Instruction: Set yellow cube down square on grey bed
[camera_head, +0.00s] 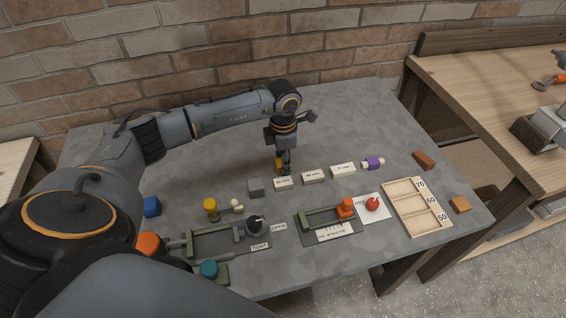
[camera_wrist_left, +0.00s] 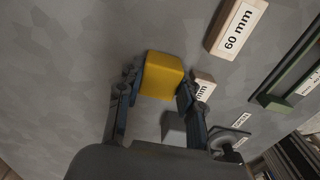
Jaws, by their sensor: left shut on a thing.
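The yellow cube (camera_head: 279,164) is held between the fingers of my left gripper (camera_head: 285,168), near the middle of the table, behind a row of labelled blocks. In the left wrist view the yellow cube (camera_wrist_left: 161,75) sits between the two fingertips of the left gripper (camera_wrist_left: 160,92), one finger on each side. Two green-railed fixtures stand at the front: one with a grey crank (camera_head: 255,225) and OPEN and TIGHT labels, the other with an orange slider (camera_head: 346,208). Either may hold the grey bed; I cannot tell which. My right gripper is not in view.
A grey cube (camera_head: 255,187) stands left of the pale labelled blocks (camera_head: 313,176). A yellow knobbed piece (camera_head: 211,208) and blue block (camera_head: 152,206) lie at left. A purple-banded piece (camera_head: 373,163), red ball (camera_head: 372,203) and wooden tray (camera_head: 436,231) are right. The table's back is clear.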

